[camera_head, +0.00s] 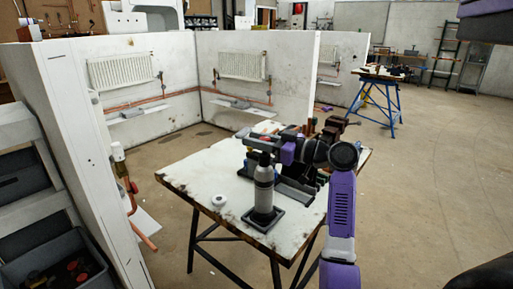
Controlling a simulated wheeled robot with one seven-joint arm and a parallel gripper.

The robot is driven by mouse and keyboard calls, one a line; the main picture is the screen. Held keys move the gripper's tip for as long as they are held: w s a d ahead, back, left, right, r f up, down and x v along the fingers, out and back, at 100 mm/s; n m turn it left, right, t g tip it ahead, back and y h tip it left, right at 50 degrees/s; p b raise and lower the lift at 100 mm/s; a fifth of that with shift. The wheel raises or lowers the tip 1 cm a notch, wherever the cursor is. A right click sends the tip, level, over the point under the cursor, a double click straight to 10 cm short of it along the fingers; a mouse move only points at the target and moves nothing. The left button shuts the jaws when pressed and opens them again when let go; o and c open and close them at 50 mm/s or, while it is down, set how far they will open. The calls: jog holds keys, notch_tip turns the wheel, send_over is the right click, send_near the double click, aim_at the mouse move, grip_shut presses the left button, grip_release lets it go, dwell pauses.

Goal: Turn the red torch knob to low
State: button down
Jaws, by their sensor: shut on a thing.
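The torch (264,190) is a grey canister with a dark top, standing upright in a square black holder (262,222) on the front of the worktable. My arm reaches in from the right, and my gripper (262,142) is at the top of the torch. The jaws are shut on the red torch knob, of which only a small bit of red shows between the dark parts. The knob's setting and any markings are too small to read. The torch's burner end cannot be told apart from my gripper here.
The pale worktable (195,183) also holds a white roll (219,200) left of the torch, a dark tray (295,193) behind it and a vise (335,127) at the far right. White partition walls with radiators (122,71) stand behind. Floor at right is open.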

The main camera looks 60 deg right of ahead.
jog(key=shift+a+f+n+y, duration=0.1)
jog(key=shift+n+y, duration=0.3)
jog(key=shift+y, duration=0.4)
jog(key=c, duration=1.1)
grip_release()
jog(key=s+b, duration=0.1)
jog(key=s, duration=0.6)
jog(key=shift+s, duration=0.4)
